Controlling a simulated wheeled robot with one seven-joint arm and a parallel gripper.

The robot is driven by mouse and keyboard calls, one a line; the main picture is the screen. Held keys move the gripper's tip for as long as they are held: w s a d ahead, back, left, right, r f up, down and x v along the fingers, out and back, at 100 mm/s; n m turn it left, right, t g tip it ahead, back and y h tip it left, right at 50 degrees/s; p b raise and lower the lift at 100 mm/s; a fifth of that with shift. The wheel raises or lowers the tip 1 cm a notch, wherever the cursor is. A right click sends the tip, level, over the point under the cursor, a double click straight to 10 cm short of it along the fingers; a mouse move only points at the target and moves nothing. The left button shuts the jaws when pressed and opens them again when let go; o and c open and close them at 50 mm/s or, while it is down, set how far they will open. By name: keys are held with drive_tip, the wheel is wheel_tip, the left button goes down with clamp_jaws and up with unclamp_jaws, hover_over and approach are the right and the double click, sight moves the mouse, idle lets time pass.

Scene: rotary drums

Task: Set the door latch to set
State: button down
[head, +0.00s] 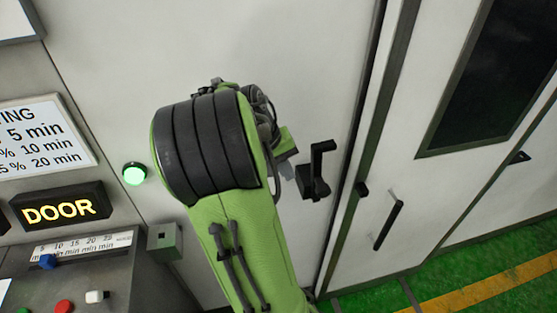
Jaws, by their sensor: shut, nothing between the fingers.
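The door latch (316,178) is a black lever on a dark mount, fixed to the white panel just left of the door's edge. Its arm stands upright from the mount, with a short bend to the right at the top. No marking for its positions can be read. My gripper (288,171) is mostly hidden behind my green and black arm. A small grey part of it shows just left of the latch mount, shut and holding nothing. Whether it touches the latch cannot be told.
Right of the latch is a white door with a black bar handle (388,225) and a dark window (490,75). At left are a lit DOOR sign (58,208), a green lamp (134,174) and a control box (85,270) with coloured knobs. The floor is green with a yellow stripe.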

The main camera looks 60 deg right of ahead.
drive_tip(key=s+d+p, duration=0.1)
drive_tip(key=s+d, duration=0.2)
drive_tip(key=shift+a, duration=0.1)
idle(0.3)
